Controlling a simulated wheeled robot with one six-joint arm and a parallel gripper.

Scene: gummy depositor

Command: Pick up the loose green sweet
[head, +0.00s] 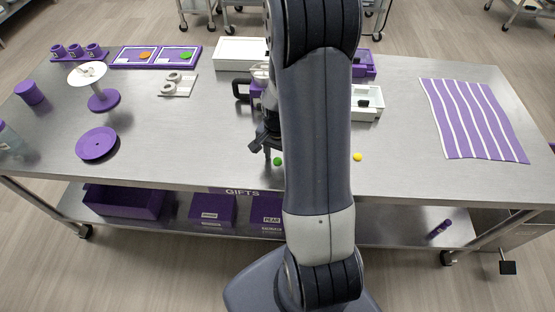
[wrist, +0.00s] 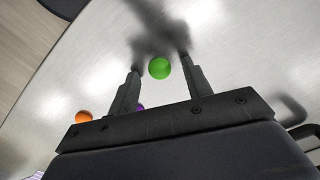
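The loose green sweet (head: 278,161) is a small round ball on the metal table near its front edge, just left of my arm. In the wrist view the green sweet (wrist: 159,68) shows between the ends of my two fingers, with a gap on each side. My gripper (head: 266,150) points down beside the sweet, partly hidden by my arm. In the wrist view my gripper (wrist: 160,62) is open, and its fingers cast dark shadows on the table near the tips.
A yellow sweet (head: 357,157) lies right of my arm. The wrist view shows an orange sweet (wrist: 83,117) and part of a purple one (wrist: 140,107). A purple dish (head: 96,143) is at left, a striped cloth (head: 474,118) at right. A dark-handled item (head: 242,88) stands behind my gripper.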

